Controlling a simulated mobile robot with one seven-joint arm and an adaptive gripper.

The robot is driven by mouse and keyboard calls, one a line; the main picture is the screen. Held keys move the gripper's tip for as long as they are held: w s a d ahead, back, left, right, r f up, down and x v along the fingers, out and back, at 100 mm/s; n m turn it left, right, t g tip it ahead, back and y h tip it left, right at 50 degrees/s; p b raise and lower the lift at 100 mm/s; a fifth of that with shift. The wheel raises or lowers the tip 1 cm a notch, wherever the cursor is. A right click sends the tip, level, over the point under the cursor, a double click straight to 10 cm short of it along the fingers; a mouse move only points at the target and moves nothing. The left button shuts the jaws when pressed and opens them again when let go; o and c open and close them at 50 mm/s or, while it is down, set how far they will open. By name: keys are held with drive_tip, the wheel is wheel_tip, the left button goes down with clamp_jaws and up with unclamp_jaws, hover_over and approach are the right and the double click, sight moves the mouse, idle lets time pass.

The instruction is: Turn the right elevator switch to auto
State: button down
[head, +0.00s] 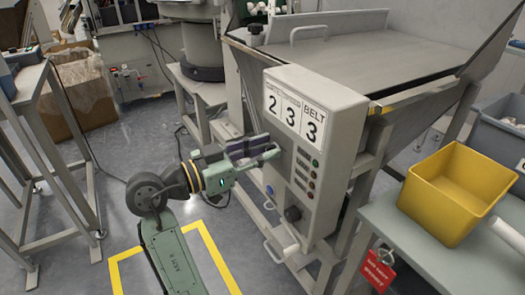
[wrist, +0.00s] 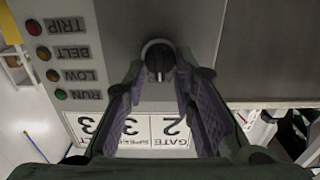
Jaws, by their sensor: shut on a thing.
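The switch is a small black rotary knob (wrist: 158,60) on the grey panel of the elevator's control box (head: 300,130). In the wrist view, which is upside down to the panel, it sits between my fingertips. My gripper (wrist: 161,72) is shut on this knob, with one purple-padded finger on each side. The knob's pointer runs roughly up and down in the wrist view; its position markings cannot be read. In the head view my gripper (head: 268,151) reaches the panel from the left, beside the column of lights, and hides the knob.
The lights TRIP, BELT, LOW and RUN (wrist: 62,95) are beside the knob. A larger black knob (head: 292,213) and a blue button (head: 270,190) are lower on the box. A yellow bin (head: 450,190) stands on a table at right. A grey bench frame (head: 50,150) is at left.

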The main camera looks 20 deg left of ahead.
drive_tip(key=c, duration=1.5)
unclamp_jaws()
drive_tip(key=shift+o, duration=0.2)
drive_tip(key=v, duration=1.2)
drive_tip(key=shift+w+r, duration=0.1)
